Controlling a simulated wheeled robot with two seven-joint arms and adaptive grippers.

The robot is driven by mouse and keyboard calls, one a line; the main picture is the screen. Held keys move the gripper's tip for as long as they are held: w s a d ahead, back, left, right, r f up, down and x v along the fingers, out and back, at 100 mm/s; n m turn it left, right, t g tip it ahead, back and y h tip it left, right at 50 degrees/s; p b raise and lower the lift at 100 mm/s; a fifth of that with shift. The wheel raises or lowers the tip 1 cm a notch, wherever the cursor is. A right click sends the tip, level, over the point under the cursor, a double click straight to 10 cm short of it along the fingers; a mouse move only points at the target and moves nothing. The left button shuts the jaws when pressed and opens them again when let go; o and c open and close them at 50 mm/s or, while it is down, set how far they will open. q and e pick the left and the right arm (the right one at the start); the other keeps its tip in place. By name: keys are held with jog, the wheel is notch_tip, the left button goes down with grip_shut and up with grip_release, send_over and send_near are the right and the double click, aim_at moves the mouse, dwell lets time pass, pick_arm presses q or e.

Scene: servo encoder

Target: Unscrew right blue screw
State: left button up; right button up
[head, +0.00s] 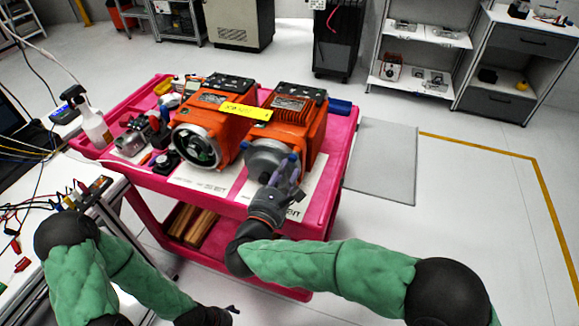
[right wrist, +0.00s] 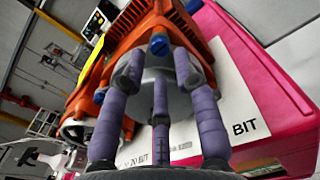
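The right orange servo motor (head: 300,118) stands on the pink cart, with a grey round encoder cover (head: 262,154) on its front. In the right wrist view a blue screw (right wrist: 160,44) shows at the cover's upper edge, just beyond the fingertips. My right gripper (head: 280,166) is in front of this cover. In the right wrist view its purple fingers (right wrist: 157,82) are spread apart, with nothing seen held between them; whether they touch the cover is unclear. My left gripper (head: 208,315) is low at the bottom edge, partly cut off, away from the cart.
A second orange motor (head: 213,117) with an open round front stands to the left. A yellow strip (head: 246,111) lies across both motors. Tools and a spray bottle (head: 90,122) crowd the left of the pink cart (head: 342,150). Free floor lies to the right.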

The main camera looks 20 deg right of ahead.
aim_at(292, 160)
jog(key=shift+x, duration=1.7)
grip_shut()
jog(key=shift+n+b, duration=0.3)
jog(key=shift+b, duration=0.05)
